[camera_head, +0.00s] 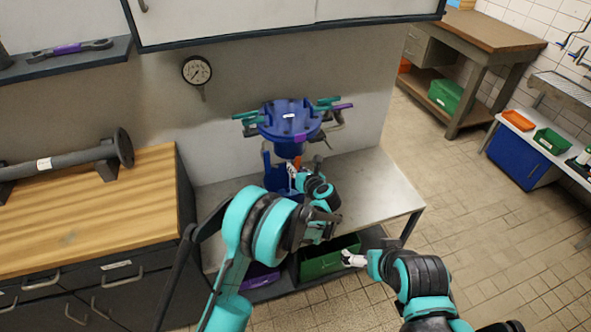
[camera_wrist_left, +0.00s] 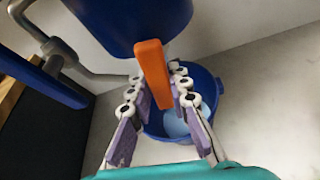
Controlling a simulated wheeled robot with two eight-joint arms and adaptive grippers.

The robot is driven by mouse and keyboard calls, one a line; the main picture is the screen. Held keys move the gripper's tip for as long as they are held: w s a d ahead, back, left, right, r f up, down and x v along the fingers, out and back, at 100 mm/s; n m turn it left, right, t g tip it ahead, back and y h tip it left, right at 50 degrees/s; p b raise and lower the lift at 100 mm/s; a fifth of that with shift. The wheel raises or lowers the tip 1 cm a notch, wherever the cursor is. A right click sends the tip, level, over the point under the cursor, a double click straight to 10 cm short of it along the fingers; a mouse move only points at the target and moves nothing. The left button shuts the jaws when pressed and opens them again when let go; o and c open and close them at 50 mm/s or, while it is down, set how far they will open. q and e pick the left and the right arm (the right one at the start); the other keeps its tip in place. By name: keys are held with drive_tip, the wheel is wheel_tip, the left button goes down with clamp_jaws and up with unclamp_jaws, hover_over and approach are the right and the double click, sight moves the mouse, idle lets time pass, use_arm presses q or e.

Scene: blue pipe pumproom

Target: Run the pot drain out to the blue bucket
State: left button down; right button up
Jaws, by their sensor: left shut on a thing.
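The blue pot (camera_head: 285,125) stands at the wall over the bench, and its dark blue underside (camera_wrist_left: 130,20) fills the top of the left wrist view. The orange drain lever (camera_wrist_left: 154,72) hangs below it; a bit of it shows in the head view (camera_head: 298,161). My left gripper (camera_wrist_left: 160,85) is shut on the lever, its purple fingers on either side. The blue bucket (camera_head: 270,178) stands on the bench below the pot, partly hidden by my left arm. In the left wrist view the bucket (camera_wrist_left: 212,92) shows something pale blue inside. My right gripper (camera_head: 350,259) is away at the lower right; its jaw opening is unclear.
The pale bench top (camera_head: 375,190) is clear to the right. A green crate (camera_head: 322,261) sits on the shelf below. A wooden counter (camera_head: 80,215) with a grey pipe (camera_head: 65,158) is at left. A gauge (camera_head: 197,71) hangs on the wall. Grey pipework (camera_wrist_left: 60,55) runs beside the pot.

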use_arm(q)
drive_tip(key=shift+n+h, duration=0.6)
drive_tip(key=shift+n, duration=0.1)
drive_tip(key=c, duration=1.7)
unclamp_jaws()
drive_tip(key=shift+d, duration=0.1)
drive_tip(key=v, duration=1.2)
drive_tip(key=shift+f, duration=0.1)
